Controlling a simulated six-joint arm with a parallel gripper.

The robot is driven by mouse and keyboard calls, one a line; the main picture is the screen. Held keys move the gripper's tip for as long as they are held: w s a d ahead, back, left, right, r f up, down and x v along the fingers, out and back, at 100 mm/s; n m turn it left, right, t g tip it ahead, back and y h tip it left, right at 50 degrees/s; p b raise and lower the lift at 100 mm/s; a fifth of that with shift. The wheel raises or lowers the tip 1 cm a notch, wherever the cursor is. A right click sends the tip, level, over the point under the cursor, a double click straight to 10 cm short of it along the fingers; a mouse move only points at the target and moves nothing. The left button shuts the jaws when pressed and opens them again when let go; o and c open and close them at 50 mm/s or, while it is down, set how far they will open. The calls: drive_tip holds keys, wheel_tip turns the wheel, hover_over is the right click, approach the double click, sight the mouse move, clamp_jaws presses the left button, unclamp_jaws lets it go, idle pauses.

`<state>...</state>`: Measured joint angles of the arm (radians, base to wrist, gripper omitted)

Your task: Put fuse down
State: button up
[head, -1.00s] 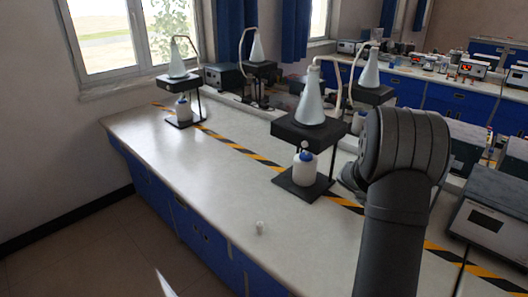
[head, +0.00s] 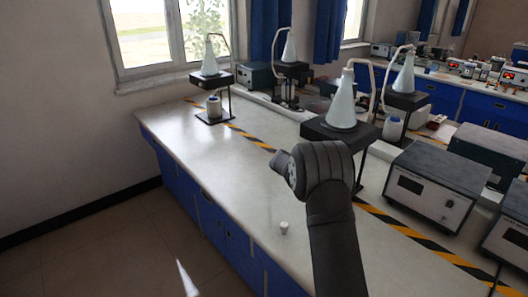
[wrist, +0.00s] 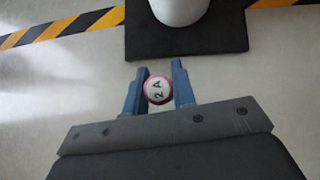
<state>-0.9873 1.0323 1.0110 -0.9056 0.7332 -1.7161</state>
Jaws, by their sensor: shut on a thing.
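The fuse (wrist: 158,89) shows end-on in the wrist view as a small round white face with a pink rim and the marking "2 A". My gripper (wrist: 158,80) is shut on it, with one blue-grey finger on each side. Beneath it is pale bench top (wrist: 60,85); the height above it is hard to tell. In the head view my arm hides the fuse and the fingers.
A black stand base (wrist: 190,42) with a white bottle (wrist: 180,8) lies just ahead of the fingertips. A small white piece (head: 284,228) stands near the bench's front edge. Grey instruments (head: 432,185) stand to the right. The bench's left part (head: 200,150) is clear.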

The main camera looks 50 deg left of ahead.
drive_tip(key=s+a+r+n+g+y, duration=0.1)
drive_tip(key=s+a+n+y, duration=0.2)
drive_tip(key=a, duration=0.5)
drive_tip(key=s+a+r+n+g+y, duration=0.15)
drive_tip(key=a+n, duration=0.25)
drive_tip(key=a, duration=0.4)
drive_tip(key=shift+y, duration=0.35)
drive_tip(key=f, duration=0.9)
drive_tip(key=shift+w+d+f, duration=0.15)
drive_tip(key=shift+w+f, duration=0.05)
drive_tip(key=shift+f, duration=0.15)
drive_tip(key=shift+f, duration=0.15)
drive_tip(key=o, duration=1)
drive_tip(key=shift+s+d+r, duration=0.1)
drive_tip(key=shift+r, duration=0.25)
drive_tip(key=v, duration=1.1)
drive_tip(key=shift+s+d+r, duration=0.15)
